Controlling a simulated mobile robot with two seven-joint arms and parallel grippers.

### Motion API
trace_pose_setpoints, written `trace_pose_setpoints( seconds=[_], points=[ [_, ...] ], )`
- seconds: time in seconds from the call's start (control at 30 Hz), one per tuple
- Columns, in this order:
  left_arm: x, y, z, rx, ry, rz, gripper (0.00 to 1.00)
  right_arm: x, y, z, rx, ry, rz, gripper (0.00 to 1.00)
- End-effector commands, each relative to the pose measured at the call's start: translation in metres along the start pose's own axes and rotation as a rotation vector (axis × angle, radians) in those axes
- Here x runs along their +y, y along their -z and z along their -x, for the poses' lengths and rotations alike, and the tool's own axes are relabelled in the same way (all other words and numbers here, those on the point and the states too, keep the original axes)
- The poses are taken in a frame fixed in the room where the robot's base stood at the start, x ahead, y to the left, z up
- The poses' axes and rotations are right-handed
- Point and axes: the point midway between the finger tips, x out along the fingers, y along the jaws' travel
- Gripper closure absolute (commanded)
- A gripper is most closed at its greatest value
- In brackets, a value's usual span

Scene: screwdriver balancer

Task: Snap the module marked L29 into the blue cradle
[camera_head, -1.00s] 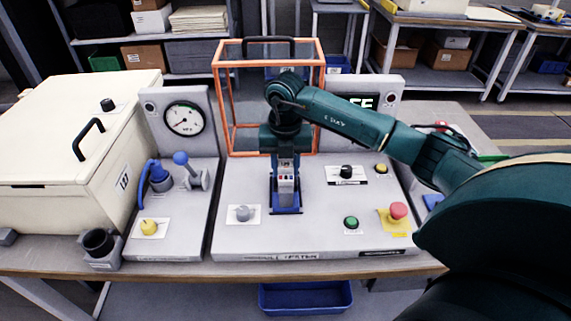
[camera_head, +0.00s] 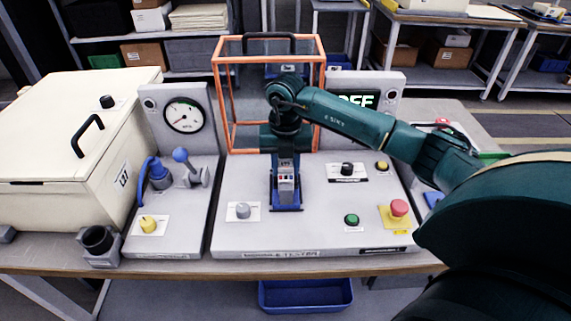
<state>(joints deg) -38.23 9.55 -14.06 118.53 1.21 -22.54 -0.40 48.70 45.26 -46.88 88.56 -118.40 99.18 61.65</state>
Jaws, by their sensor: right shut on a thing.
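The blue cradle (camera_head: 287,207) stands on the sloped grey tester panel, near its middle. A grey module (camera_head: 286,183) with small coloured marks on its face stands upright in the cradle. Its label is too small to read surely. My right gripper (camera_head: 286,164) comes down from above and is shut on the module's upper part. The fingers hide the module's top, and I cannot tell whether it is fully seated. My left gripper is out of view.
An orange-framed guard (camera_head: 229,105) stands behind the cradle. A display (camera_head: 362,101) reads OFF, partly behind my arm. Around the cradle are a grey knob (camera_head: 242,211), a green button (camera_head: 351,220) and a red stop button (camera_head: 398,208). A cream box (camera_head: 60,150) stands at left.

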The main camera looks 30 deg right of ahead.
Motion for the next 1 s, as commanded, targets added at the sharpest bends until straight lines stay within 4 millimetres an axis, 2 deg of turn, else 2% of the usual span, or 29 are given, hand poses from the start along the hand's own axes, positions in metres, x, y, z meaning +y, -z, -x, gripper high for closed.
trace_pose_setpoints(
  seconds=[1.0],
  points=[
    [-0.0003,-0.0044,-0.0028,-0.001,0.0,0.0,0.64,0.0,0.0001,-0.0075,0.0,0.001,0.0,0.95]
  ],
)
